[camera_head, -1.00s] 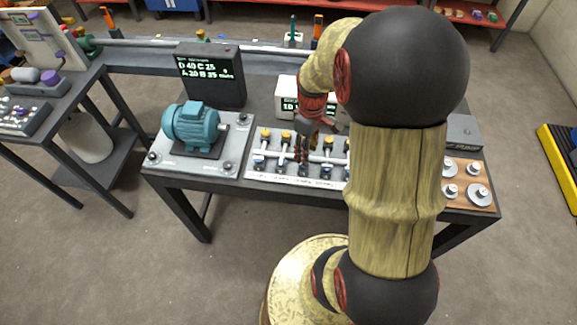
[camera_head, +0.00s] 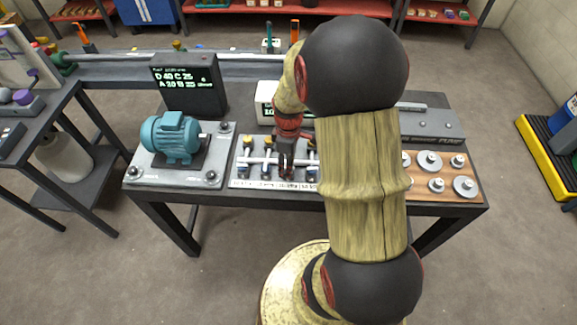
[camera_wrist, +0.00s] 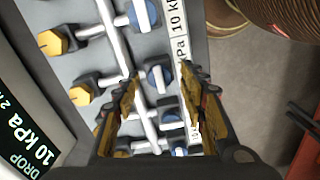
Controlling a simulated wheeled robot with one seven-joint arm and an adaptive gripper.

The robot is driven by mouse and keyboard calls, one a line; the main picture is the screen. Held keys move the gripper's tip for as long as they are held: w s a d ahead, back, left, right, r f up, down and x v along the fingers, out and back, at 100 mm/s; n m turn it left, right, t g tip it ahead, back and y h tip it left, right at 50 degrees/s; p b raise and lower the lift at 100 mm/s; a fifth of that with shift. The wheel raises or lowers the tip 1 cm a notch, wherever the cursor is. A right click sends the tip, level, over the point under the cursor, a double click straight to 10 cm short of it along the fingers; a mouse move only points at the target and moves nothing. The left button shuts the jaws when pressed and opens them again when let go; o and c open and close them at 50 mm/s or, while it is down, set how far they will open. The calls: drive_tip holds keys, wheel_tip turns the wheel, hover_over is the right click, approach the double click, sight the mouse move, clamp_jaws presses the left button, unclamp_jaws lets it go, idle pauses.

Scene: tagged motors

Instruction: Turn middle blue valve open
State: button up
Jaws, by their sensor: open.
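A pale panel (camera_head: 250,181) on the bench holds a row of yellow valves and a row of blue valves joined by pipes. My gripper (camera_head: 286,172) is over the panel and hides part of the middle of the blue row. In the wrist view the open fingers (camera_wrist: 158,98) point along the blue row. Another blue valve (camera_wrist: 143,15) is farther ahead. Yellow valves (camera_wrist: 54,42) are to the left. I cannot tell whether the fingers touch a handle.
A teal motor (camera_head: 170,138) on a grey plate is left of the panel. A black display (camera_head: 188,85) and a white display box (camera_head: 266,103) stand behind. A wooden board (camera_head: 450,170) with round metal parts is to the right. The floor in front is clear.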

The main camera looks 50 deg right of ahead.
drive_tip(key=shift+f, duration=0.1)
drive_tip(key=shift+c, duration=0.7)
clamp_jaws()
